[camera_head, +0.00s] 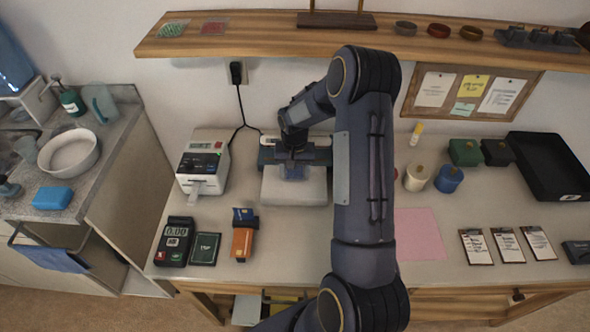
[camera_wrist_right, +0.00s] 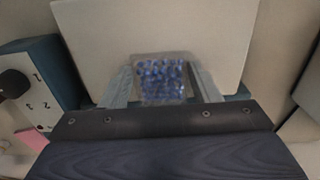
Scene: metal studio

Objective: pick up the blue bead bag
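The blue bead bag (camera_head: 293,172) is a small clear bag of blue beads at the white plate of a bench device. In the right wrist view the bag (camera_wrist_right: 161,78) sits between the two fingers of my right gripper (camera_wrist_right: 163,84). The fingers are apart, with the bag filling most of the gap; I cannot tell whether they press on it. In the head view my right gripper (camera_head: 294,160) points down over the plate, and the wrist partly hides the bag. My left gripper is not in view.
The device's white plate (camera_head: 283,193) lies under the gripper. A label printer (camera_head: 203,158) stands to the left, with an orange-and-blue tool (camera_head: 243,235) in front. White and blue spools (camera_head: 449,179) and a black tray (camera_head: 548,165) are at right. A wooden shelf (camera_head: 255,42) runs above.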

